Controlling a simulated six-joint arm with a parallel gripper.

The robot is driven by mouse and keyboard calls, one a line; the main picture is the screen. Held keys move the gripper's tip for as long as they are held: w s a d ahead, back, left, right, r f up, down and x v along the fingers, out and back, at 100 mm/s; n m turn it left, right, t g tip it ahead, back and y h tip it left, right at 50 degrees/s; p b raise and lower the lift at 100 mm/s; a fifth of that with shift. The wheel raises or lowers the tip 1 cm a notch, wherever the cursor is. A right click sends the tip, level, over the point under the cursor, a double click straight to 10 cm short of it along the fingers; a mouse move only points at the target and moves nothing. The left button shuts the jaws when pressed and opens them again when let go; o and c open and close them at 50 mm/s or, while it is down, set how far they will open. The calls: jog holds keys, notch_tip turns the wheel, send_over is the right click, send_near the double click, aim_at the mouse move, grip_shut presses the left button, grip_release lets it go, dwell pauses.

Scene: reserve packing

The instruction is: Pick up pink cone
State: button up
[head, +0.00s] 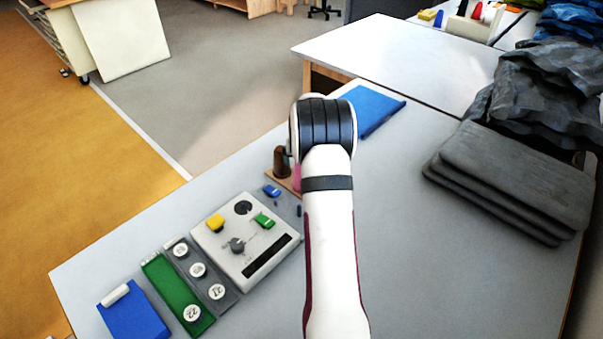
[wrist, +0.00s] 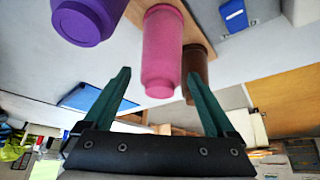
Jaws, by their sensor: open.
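The pink cone (wrist: 162,48) is in the upper middle of the wrist view, standing on a wooden board (wrist: 197,36). Only a sliver of the pink cone (head: 297,178) shows in the head view, beside my arm. A purple piece (wrist: 82,20) is to its left and a brown piece (wrist: 196,62) to its right in the wrist view. My gripper (wrist: 159,73) is open. Its two green fingers point towards the pink cone, which appears between the fingertips. I see no contact, and cannot tell the depth between them. My arm hides my gripper in the head view.
The brown piece (head: 281,160) stands close by. A white panel (head: 222,255) with knobs, a green tray (head: 170,284) and a blue box (head: 133,312) are at the lower left. A blue mat (head: 372,108) lies behind. Grey slabs (head: 505,175) are at the right. The front right tabletop is clear.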

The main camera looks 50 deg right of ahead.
jog(key=shift+x, duration=1.1)
grip_shut()
